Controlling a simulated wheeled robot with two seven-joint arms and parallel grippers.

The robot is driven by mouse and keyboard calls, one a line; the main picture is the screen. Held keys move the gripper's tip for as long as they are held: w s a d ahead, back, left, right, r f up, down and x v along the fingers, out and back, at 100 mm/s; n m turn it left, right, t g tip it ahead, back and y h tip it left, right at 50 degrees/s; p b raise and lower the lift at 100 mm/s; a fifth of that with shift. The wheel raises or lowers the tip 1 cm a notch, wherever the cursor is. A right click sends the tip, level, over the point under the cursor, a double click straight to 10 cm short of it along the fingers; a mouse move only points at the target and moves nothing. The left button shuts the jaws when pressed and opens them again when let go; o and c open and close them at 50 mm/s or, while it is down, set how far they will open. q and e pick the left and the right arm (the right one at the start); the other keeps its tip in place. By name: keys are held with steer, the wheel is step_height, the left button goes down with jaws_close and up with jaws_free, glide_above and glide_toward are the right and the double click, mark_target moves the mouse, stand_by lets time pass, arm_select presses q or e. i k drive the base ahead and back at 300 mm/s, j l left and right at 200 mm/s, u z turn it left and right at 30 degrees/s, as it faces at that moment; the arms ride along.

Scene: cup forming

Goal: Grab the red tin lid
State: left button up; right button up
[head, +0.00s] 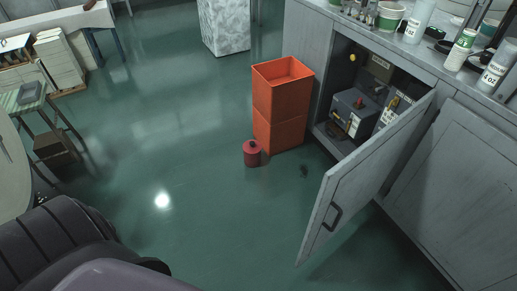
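A small dark-red tin (252,155) stands upright on the green floor, just left of the front of the orange bins. Its red top (251,146) shows a small dark spot in the middle; whether this top is a separate lid is too small to tell. Neither of my grippers shows in the head view.
Two stacked orange bins (280,98) stand beside a grey cabinet. Its open door (365,180) juts out over the floor, showing dark boxes (355,112) inside. Bottles and tubs (420,22) crowd the counter. Floor to the left is clear.

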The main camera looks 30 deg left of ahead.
mark_target(252, 146)
steer(key=i+j, duration=0.2)
steer(key=j, duration=0.2)
steer(key=i+j, duration=0.25)
steer(key=j, duration=0.15)
steer(key=i+j, duration=0.2)
steer(key=j, duration=0.15)
steer(key=i+j, duration=0.25)
steer(key=j, duration=0.15)
steer(key=i+j, duration=0.2)
steer(key=j, duration=0.2)
steer(key=u, duration=0.05)
